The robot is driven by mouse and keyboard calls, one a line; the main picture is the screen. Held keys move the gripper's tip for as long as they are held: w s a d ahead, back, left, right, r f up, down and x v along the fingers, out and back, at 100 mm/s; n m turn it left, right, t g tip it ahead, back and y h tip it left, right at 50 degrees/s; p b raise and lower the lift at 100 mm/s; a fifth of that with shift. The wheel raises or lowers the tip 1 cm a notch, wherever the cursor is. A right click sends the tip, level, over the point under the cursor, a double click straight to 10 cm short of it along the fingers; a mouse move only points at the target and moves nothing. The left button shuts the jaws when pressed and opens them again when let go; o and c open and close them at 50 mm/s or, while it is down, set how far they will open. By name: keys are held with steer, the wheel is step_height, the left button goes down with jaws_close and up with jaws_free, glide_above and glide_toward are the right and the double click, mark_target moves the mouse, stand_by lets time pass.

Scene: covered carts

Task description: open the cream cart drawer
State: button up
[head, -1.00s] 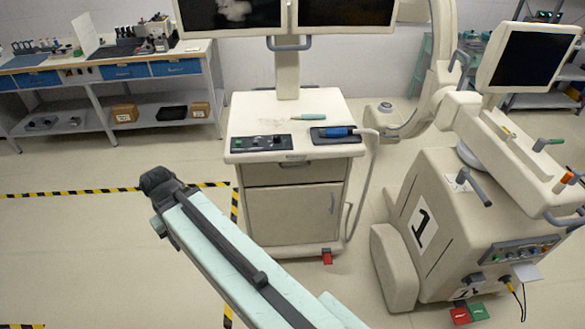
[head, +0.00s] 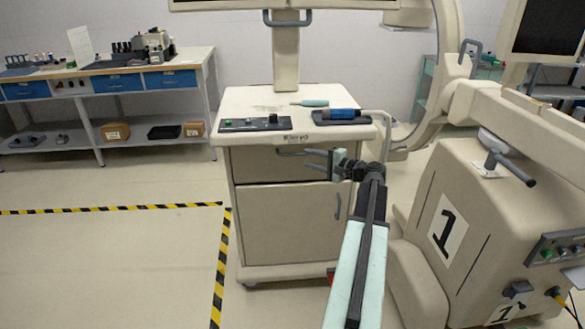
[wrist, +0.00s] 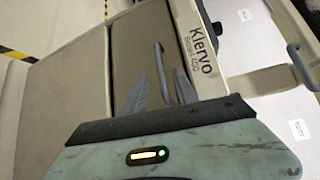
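The cream cart (head: 232,200) stands in the middle of the head view. Its drawer (head: 258,167) is under the worktop, and the front looks flush with the body. The grey bar handle (head: 290,153) is on the drawer's upper part. It also shows in the wrist view (wrist: 158,58) on the drawer front (wrist: 132,55). My gripper (head: 307,160) is open and empty in front of the drawer. In the wrist view my two fingers (wrist: 160,78) appear on either side of the handle's near end. I cannot tell whether they touch it.
A control panel (head: 255,124), a teal-handled tool (head: 312,103) and a blue-handled device in a dark holder (head: 342,115) lie on the worktop. A cabinet door (head: 290,225) is below the drawer. A bulky machine (head: 480,220) stands close on the right. Floor at left is clear.

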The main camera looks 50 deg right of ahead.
mark_target(294, 154)
steer(key=w, duration=0.5)
steer(key=w+a+f+b, duration=0.1)
steer(key=w, duration=0.2)
jaws_close()
steer(key=shift+s, duration=0.1)
stand_by(1.1)
